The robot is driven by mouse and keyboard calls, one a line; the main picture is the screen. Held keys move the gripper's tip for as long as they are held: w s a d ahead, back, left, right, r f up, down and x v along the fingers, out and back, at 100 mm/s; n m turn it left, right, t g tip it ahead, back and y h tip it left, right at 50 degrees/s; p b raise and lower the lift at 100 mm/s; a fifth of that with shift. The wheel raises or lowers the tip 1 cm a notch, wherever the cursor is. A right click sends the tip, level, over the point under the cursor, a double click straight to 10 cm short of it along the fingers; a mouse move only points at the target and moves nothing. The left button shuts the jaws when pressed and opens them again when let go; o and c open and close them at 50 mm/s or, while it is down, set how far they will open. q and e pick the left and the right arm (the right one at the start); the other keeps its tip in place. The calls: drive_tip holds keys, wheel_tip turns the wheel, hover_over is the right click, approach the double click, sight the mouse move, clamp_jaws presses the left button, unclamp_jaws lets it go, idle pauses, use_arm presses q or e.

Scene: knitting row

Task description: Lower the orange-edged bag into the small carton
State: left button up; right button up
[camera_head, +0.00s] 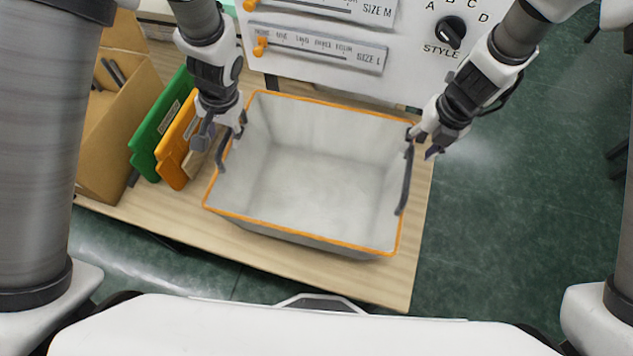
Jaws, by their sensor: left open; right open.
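The orange-edged bag (315,185) is an open, grey, box-shaped bag. It stands on the wooden table in the middle of the head view and looks empty. A dark strap-like handle (405,182) shows at its right side, and a dark piece shows at its left side. My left gripper (222,138) is open at the bag's left rim. My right gripper (424,143) is open at the right rim, by the top of the handle. I cannot tell whether either touches the bag. A brown carton (112,150) stands at the left, partly hidden by my arm.
A green folder (150,140) and an orange folder (172,150) stand between the carton and the bag. A white panel (330,45) with orange sliders and a black style knob (451,32) rises behind the bag. Bare wooden table (370,280) shows in front; the green floor lies beyond its edge.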

sight(223, 142)
use_arm(q)
drive_tip(key=f, duration=0.1)
drive_tip(key=a+f, duration=0.1)
drive_tip(key=f, duration=0.1)
drive_tip(key=shift+s+f, duration=0.15)
drive_tip(key=shift+f, duration=0.15)
use_arm(e)
drive_tip(key=f, duration=0.1)
drive_tip(key=a+f, duration=0.1)
drive_tip(key=f, duration=0.1)
drive_tip(key=shift+s+f, duration=0.15)
drive_tip(key=shift+f, duration=0.05)
use_arm(q)
drive_tip(key=shift+f, duration=0.15)
use_arm(e)
drive_tip(key=shift+f, duration=0.2)
use_arm(q)
drive_tip(key=shift+f, duration=0.1)
use_arm(e)
drive_tip(key=shift+f, duration=0.1)
use_arm(q)
clamp_jaws()
use_arm(e)
clamp_jaws()
